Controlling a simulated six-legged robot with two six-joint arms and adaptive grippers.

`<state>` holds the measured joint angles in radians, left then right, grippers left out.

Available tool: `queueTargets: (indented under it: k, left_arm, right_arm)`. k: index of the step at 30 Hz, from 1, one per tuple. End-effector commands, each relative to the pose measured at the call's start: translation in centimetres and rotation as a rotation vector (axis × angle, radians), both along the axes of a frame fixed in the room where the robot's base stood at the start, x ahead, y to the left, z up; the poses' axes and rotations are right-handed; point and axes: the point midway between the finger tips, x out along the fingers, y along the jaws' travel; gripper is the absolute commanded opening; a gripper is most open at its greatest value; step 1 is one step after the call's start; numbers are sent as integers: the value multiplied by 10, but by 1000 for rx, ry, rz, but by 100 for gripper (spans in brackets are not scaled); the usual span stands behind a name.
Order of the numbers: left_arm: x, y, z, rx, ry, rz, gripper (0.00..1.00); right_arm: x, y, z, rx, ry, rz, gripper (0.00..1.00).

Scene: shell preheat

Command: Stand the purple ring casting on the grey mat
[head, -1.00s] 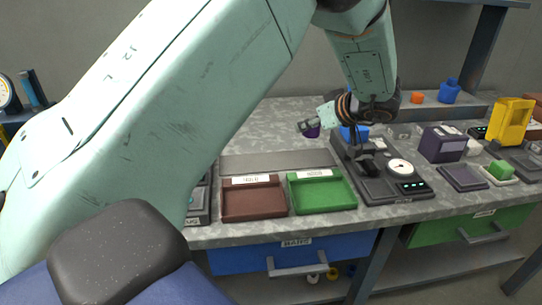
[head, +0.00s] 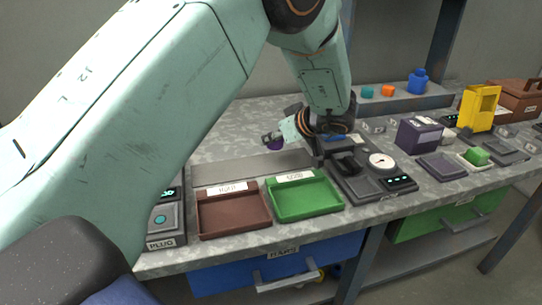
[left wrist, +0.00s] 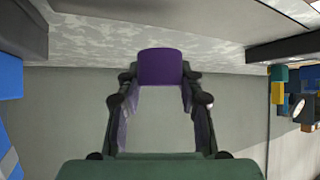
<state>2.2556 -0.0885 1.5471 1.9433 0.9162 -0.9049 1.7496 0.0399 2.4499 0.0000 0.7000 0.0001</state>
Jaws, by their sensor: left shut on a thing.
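My left gripper (head: 271,138) comes in from the left on a bent arm and hangs over the workbench behind the trays. It is shut on the purple ring casting (head: 274,145), which shows small and mostly covered by the gripper. In the left wrist view the purple casting (left wrist: 160,65) sits between the two fingertips, its far part hidden. A flat grey strip (head: 250,168) lies behind the trays and may be the grey mat. The gripper looks above or just behind it; I cannot tell the height. My right gripper is not in view.
A brown tray (head: 233,231) and a green tray (head: 305,216) lie in front of the strip. A station with a dial gauge (head: 382,160) stands to the right. A purple box (head: 420,136) and a yellow frame (head: 464,110) stand farther right. The bench top behind the trays looks clear.

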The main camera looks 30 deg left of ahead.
Motion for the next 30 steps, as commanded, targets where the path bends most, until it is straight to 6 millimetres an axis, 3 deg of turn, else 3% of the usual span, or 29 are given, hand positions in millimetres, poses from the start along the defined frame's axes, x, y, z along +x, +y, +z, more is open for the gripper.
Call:
queueTargets:
  k: [10,23,24,30]
  left_arm:
    - [0,2,-47,0,0,0,0]
    - [1,4,-50,1,-2,0,0]
    - [1,4,-51,1,-2,0,38]
    - [1,4,-51,1,-2,0,55]
  right_arm:
    - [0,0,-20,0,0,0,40]
    - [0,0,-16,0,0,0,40]
    - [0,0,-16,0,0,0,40]
    - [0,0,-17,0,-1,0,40]
